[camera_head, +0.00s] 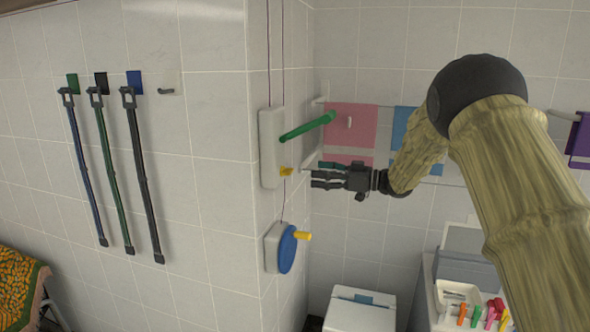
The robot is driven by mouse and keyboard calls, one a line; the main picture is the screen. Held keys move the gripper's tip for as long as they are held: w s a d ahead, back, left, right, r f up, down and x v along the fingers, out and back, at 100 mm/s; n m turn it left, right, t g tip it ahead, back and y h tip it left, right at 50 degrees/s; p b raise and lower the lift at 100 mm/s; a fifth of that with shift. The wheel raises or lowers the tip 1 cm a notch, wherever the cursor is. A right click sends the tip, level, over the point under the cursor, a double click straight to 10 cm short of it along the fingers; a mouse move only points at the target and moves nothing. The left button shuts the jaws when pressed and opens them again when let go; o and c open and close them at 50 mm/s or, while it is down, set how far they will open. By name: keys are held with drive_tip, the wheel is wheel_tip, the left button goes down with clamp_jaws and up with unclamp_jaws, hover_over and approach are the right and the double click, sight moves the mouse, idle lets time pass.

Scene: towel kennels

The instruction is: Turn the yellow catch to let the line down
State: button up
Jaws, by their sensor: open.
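The yellow catch (286,171) is a small piece low on the right edge of a white wall plate (270,150). A long green lever (308,126) sticks out from the same plate, up and to the right. Thin dark lines (268,60) run down the wall to the plate, and one continues below it. Below is a blue wheel (287,250) on a white mount, with a yellow knob (303,236). My gripper (318,175) is open and empty, its fingers pointing left at the catch. In the picture a small gap separates them; the depth between them is unclear.
Pink towels (351,128) and a blue towel (404,122) hang on rails behind my gripper. Three straps (142,175) hang on the left wall. A white bin (359,312) stands below, with a tray (459,292) of coloured items to its right.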

sight(292, 171)
drive_tip(key=p+x, duration=0.3)
drive_tip(key=x, duration=0.5)
drive_tip(key=shift+a, duration=0.3)
drive_tip(key=shift+f, duration=0.1)
drive_tip(key=c, duration=1)
